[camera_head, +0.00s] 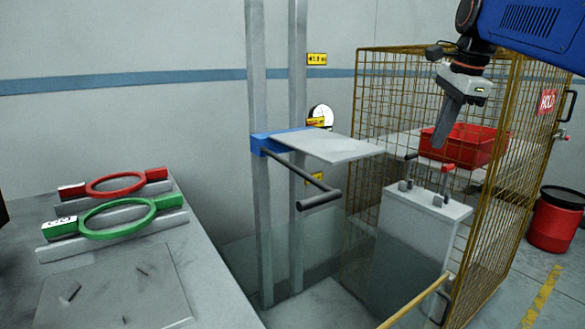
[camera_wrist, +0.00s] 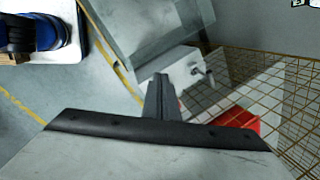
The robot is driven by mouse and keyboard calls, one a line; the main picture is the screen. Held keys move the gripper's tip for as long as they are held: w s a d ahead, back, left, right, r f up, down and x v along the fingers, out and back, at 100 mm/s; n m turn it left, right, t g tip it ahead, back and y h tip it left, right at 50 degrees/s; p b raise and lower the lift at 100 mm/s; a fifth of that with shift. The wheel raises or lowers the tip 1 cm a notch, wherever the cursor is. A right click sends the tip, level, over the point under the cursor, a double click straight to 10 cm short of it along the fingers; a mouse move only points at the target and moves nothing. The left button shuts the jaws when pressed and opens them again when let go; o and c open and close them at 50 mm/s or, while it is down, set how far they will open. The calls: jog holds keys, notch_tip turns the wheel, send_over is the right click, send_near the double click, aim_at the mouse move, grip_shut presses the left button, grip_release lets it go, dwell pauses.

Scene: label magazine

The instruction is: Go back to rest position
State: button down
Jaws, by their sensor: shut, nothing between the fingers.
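My gripper (camera_head: 449,122) hangs at the upper right in the head view, below my blue arm link. Its dark fingers are shut with nothing between them, and they point down. In the head view it shows in front of the wire cage, near the red bin and above the grey box. I cannot tell the exact gap between fingers and plate.
A grey shelf plate (camera_head: 330,146) with a dark handle juts from a post. A yellow wire cage (camera_head: 385,80) holds a red bin (camera_head: 470,150). A grey box (camera_head: 415,240) carries toggle clamps. Red (camera_head: 115,194) and green (camera_head: 85,220) ring frames lie left. A red drum (camera_head: 552,225) stands right.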

jog(key=s+a+f+n+t, duration=0.1)
jog(key=s+a+f+n, duration=0.1)
jog(key=s+f+n, duration=0.7)
jog(key=s+a+f+n, duration=0.2)
jog(key=s+f+n, duration=0.7)
jog(key=s+f, duration=0.8)
notch_tip(320, 180, down, 6)
jog(key=shift+a+f+t+h, duration=0.25)
jog(key=shift+a+t+h, duration=0.05)
jog(key=shift+t+h, duration=0.1)
